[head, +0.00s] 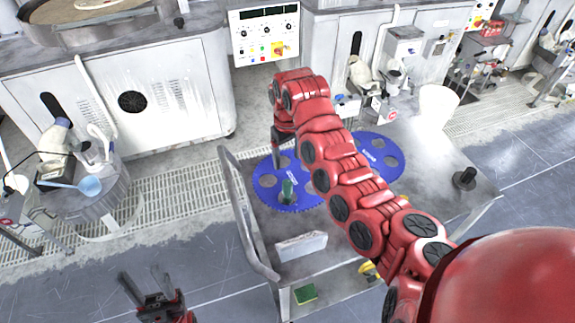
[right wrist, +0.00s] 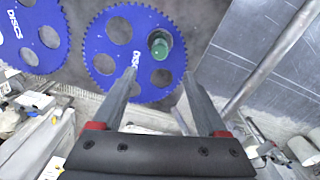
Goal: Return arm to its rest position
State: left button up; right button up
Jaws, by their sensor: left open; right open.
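My right arm is red and reaches from the lower right of the head view across the metal cart. Its gripper (head: 278,150) points down above the near-left blue disc (head: 268,192). In the right wrist view the right gripper (right wrist: 160,80) has its two fingers wide apart with nothing between the tips. The toothed blue disc (right wrist: 105,42) lies beyond them. My left gripper (head: 145,275) is low at the left of the head view, open and empty, over the floor beside the cart.
The cart (head: 330,255) has a raised rail (head: 245,215) at its left. It carries a green-topped object (head: 288,192), a second blue disc (head: 385,152) and a black knob (head: 465,178). White machines (head: 125,100) stand behind.

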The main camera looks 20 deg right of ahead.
jog(key=shift+r, duration=0.45)
